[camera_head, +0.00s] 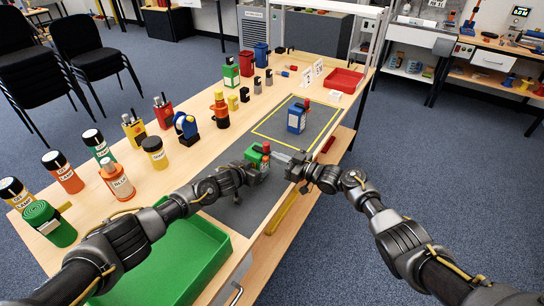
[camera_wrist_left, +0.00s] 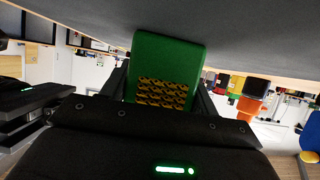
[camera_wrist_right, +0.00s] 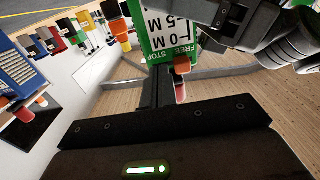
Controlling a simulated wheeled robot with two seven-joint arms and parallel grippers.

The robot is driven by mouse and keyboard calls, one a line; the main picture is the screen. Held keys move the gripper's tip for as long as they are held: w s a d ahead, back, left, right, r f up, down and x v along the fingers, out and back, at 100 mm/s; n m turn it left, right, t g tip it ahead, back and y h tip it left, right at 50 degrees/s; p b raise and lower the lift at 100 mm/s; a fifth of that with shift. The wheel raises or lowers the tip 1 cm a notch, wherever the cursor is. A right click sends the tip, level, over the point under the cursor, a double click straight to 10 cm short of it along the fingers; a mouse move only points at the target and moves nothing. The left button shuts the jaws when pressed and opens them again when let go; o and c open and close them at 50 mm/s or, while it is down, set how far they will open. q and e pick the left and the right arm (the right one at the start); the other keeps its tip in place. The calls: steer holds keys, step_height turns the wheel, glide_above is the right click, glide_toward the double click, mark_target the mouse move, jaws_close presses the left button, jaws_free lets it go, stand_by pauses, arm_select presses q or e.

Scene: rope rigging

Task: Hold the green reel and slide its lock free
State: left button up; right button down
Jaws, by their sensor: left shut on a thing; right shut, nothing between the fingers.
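The green reel (camera_head: 254,156), with a red part on top, is above the grey mat (camera_head: 237,208). My left gripper (camera_head: 250,168) is shut on it. In the left wrist view the reel (camera_wrist_left: 170,50) sits between the fingers, its yellow-and-black patterned face showing. My right gripper (camera_head: 281,156) is shut and empty, close to the reel's right side.
A blue reel (camera_head: 296,118) stands inside the yellow outline on the mat. A green tray (camera_head: 175,262) is at the near end, a red tray (camera_head: 343,81) at the far end. Bottles, cans and several tools line the left side of the table.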

steer(key=v, duration=0.5)
steer(key=shift+s+d, duration=0.15)
steer(key=shift+d, duration=0.05)
arm_select(q)
steer(key=o, duration=1.2)
steer(key=shift+c, duration=0.2)
